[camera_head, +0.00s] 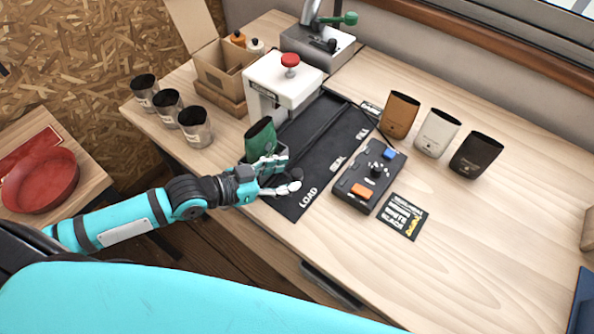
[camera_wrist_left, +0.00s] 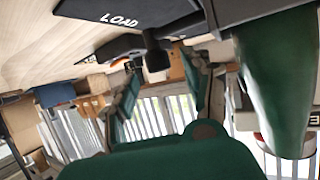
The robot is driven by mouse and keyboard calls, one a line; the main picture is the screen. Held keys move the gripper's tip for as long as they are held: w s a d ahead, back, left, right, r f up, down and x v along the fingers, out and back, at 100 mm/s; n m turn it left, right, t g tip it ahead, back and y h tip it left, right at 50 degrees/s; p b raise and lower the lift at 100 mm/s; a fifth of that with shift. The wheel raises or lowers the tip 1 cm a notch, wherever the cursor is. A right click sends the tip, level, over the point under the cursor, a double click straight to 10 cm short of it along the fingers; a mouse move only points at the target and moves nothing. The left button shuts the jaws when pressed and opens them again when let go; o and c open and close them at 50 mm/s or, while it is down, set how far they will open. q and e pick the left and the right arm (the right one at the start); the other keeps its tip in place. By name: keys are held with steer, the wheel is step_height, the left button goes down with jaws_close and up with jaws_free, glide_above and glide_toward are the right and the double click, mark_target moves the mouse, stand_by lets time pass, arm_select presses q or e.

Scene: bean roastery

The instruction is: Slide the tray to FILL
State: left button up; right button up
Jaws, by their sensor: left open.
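The dark tray (camera_head: 280,158) sits at the LOAD end of a black track mat (camera_head: 335,133) marked LOAD, SEAL and FILL. A green pouch (camera_head: 261,140) stands upright in it. A round dark knob (camera_head: 296,174) is on the tray's near side; it also shows in the left wrist view (camera_wrist_left: 156,58). My left gripper (camera_head: 284,185) is open beside the tray at the knob; whether it touches the knob I cannot tell. The pouch fills the right of the left wrist view (camera_wrist_left: 280,80). My right gripper is not in view.
A white press with a red button (camera_head: 290,60) stands over the track's far-left side. A control box (camera_head: 369,178) sits right of the track. The near right of the table is clear.

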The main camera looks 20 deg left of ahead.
mark_target(295, 174)
arm_select(q)
steer(key=shift+x, duration=1.95)
jaws_close()
